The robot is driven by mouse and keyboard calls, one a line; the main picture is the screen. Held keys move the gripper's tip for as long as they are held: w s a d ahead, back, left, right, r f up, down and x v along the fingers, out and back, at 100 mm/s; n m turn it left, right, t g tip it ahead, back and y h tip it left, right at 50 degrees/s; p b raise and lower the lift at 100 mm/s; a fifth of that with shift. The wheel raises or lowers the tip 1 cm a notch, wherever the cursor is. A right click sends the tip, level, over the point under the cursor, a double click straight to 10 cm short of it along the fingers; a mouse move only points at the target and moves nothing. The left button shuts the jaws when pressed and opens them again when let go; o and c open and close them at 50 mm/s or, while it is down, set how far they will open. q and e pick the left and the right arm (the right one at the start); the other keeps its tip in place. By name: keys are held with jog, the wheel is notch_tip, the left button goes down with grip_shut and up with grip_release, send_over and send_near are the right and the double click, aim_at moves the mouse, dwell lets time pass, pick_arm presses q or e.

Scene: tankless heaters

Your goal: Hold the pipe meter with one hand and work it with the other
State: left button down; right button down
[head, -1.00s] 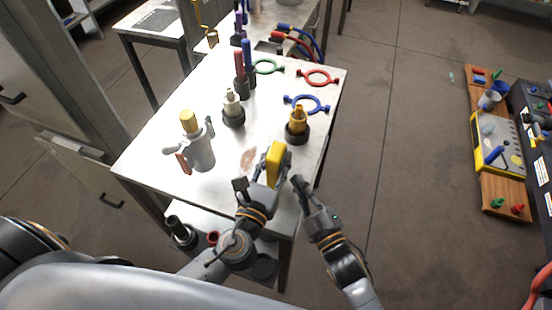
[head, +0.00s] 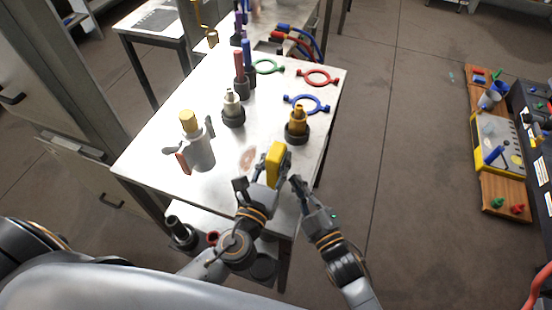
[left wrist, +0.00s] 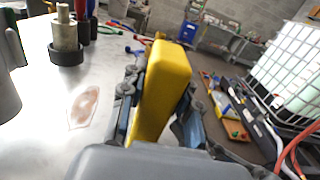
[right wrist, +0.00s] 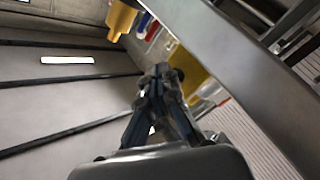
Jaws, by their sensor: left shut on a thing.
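The pipe meter is a yellow block (head: 276,163), held upright over the table's near right corner. It also fills the middle of the left wrist view (left wrist: 165,85). My left gripper (head: 271,180) is shut on it, with one finger on each side. My right gripper (head: 297,182) is just right of the meter in the head view. In the right wrist view its fingers (right wrist: 161,72) come together at the tips, with nothing seen between them. A yellow part (right wrist: 192,75), apparently the meter, shows behind these fingertips; whether they touch cannot be told.
The metal table (head: 150,150) holds a grey canister with a yellow top (head: 199,150), a pale fitting (head: 232,108), a brass fitting (head: 297,124) and coloured rings (head: 307,104). A wooden board (head: 495,190) with tools stands far right. Open floor lies between.

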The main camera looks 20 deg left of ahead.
jog(key=shift+a, duration=0.1)
dwell(0.4)
jog(key=shift+a, duration=0.5)
dwell(0.3)
jog(key=shift+d, duration=0.6)
jog(key=d, duration=0.6)
dwell(0.4)
jog(key=shift+s, duration=0.1)
